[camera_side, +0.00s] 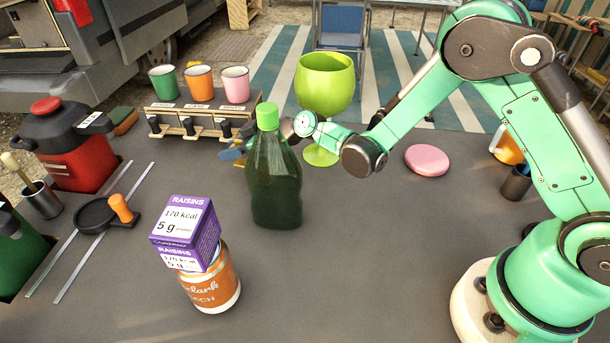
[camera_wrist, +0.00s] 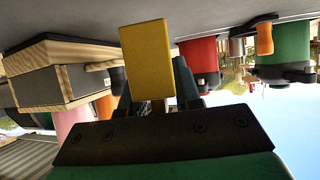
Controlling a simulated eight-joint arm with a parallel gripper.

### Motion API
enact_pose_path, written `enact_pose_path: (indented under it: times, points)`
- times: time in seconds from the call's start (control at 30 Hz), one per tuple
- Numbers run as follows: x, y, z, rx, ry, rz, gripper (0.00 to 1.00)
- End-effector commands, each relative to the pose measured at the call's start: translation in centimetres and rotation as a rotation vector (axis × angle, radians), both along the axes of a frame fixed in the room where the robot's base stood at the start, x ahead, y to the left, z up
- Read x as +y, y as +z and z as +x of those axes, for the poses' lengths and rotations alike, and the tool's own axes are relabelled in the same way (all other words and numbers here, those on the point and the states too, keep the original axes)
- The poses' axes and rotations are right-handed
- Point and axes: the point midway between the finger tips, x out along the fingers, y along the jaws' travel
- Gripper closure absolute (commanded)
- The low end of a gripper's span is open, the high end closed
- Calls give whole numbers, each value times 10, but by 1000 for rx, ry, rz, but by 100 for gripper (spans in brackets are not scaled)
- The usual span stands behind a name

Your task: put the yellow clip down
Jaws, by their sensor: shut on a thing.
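The yellow clip (camera_wrist: 146,60) shows large in the wrist view as a plain yellow block. My gripper (camera_wrist: 153,92) is shut on it, with a dark finger on each side. In the side view my gripper (camera_side: 238,150) is partly hidden behind a dark green bottle (camera_side: 274,180) with a bright green cap. Its blue fingertips show left of the bottle, near the cup rack. The clip is mostly hidden there, and I cannot tell whether it touches the table.
A wooden rack (camera_side: 200,120) holding green, orange and pink cups stands just behind my gripper. A purple raisins box (camera_side: 186,232) sits tilted on an orange jar (camera_side: 212,285) in front. A lime goblet (camera_side: 325,85) and pink disc (camera_side: 427,160) stand right. The front middle table is clear.

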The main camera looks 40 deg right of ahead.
Motion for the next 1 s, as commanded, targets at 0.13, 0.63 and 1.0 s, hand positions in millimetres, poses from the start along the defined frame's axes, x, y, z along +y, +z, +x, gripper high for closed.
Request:
enact_pose_path:
  times: [0.13,0.63,1.0]
  points:
    - [0,41,0,0,0,0,100]
    - [0,154,0,0,0,0,100]
    - [-56,201,-27,0,-106,0,100]
